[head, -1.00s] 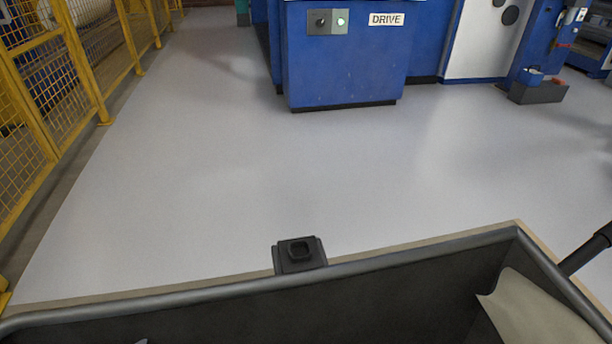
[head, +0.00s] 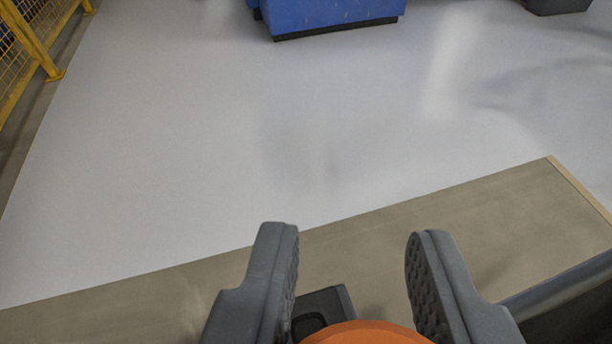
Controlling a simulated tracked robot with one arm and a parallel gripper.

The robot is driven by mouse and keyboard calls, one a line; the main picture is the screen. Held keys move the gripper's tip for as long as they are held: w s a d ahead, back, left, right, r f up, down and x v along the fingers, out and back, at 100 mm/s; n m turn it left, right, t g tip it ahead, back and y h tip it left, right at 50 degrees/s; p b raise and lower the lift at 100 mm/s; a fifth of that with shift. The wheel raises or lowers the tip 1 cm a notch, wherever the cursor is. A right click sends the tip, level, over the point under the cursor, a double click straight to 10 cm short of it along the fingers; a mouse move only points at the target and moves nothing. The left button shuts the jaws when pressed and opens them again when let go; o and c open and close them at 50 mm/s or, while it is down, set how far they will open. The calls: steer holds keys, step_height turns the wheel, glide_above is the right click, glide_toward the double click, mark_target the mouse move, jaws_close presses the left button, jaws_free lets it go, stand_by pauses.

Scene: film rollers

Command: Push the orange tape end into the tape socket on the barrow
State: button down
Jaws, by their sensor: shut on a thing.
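My gripper (head: 350,245) shows its two grey, ridged fingers at the bottom middle of the head view. They are shut on the orange tape end (head: 366,333), of which only a rounded upper edge shows at the bottom of the picture. The black tape socket (head: 323,304) shows between the fingers, just left of and partly behind the orange piece. Its dark opening is partly visible. The orange piece overlaps it in view; I cannot tell whether they touch. The barrow's (head: 560,285) grey rim and dark inside show at the bottom right.
A blue machine base (head: 330,15) stands at the back and a yellow mesh fence (head: 35,45) at the left.

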steer(key=w+f, duration=0.3)
steer(key=w, duration=0.1)
steer(key=b, duration=0.4)
glide_above(314, 308)
steer(key=shift+w+f, duration=0.15)
steer(key=shift+f, duration=4.2)
steer(key=shift+p, duration=1)
steer(key=shift+f, duration=0.5)
steer(key=c, duration=1)
jaws_free()
steer(key=shift+r, duration=0.1)
